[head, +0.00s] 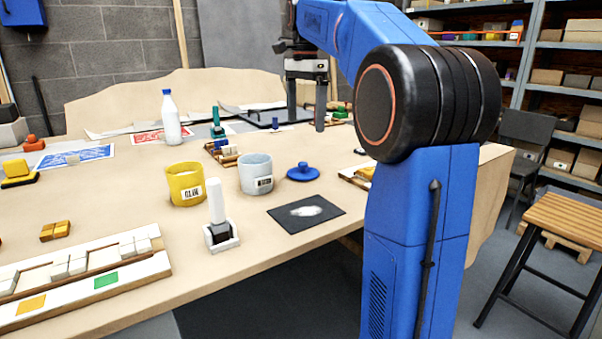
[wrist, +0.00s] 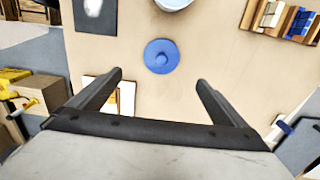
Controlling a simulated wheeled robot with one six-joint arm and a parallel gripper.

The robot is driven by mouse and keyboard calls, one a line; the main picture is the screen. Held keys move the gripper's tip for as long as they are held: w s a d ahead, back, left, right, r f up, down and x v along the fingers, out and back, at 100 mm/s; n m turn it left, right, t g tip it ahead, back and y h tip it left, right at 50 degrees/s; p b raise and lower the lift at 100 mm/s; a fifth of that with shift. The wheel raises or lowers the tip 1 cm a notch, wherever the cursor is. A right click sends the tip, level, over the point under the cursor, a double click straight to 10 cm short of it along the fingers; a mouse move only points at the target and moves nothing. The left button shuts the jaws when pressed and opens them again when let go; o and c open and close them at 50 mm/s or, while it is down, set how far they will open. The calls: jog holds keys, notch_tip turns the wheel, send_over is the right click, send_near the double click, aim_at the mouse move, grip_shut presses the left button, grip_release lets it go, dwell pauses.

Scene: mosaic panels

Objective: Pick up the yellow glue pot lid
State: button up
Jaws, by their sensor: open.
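The yellow glue pot (head: 186,185) stands open on the table at left of centre. I cannot make out a yellow lid in either view. A blue lid with a knob (head: 303,172) lies on the table to the right of the grey-blue pot (head: 256,174). The blue lid also shows in the wrist view (wrist: 161,56), ahead of my fingers. My gripper (head: 306,118) points down over the far part of the table, open and empty. In the wrist view my gripper (wrist: 160,78) has its two fingers wide apart.
A white glue stick in a holder (head: 221,235) and a black mat (head: 285,222) stand near the front edge. A white bottle (head: 171,118) stands behind the pots. A tray (head: 352,176) with something yellow is partly hidden by my arm. A block rack (wrist: 255,15) is at upper right.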

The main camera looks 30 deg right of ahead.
send_over(303, 162)
jog(key=f, duration=0.8)
jog(key=shift+s+d+f, duration=0.1)
jog(key=shift+s+f, duration=0.15)
jog(key=shift+f, duration=0.15)
jog(key=shift+w+f, duration=0.15)
jog(key=shift+f, duration=2.55)
jog(key=shift+c, duration=0.6)
jog(key=c, duration=1)
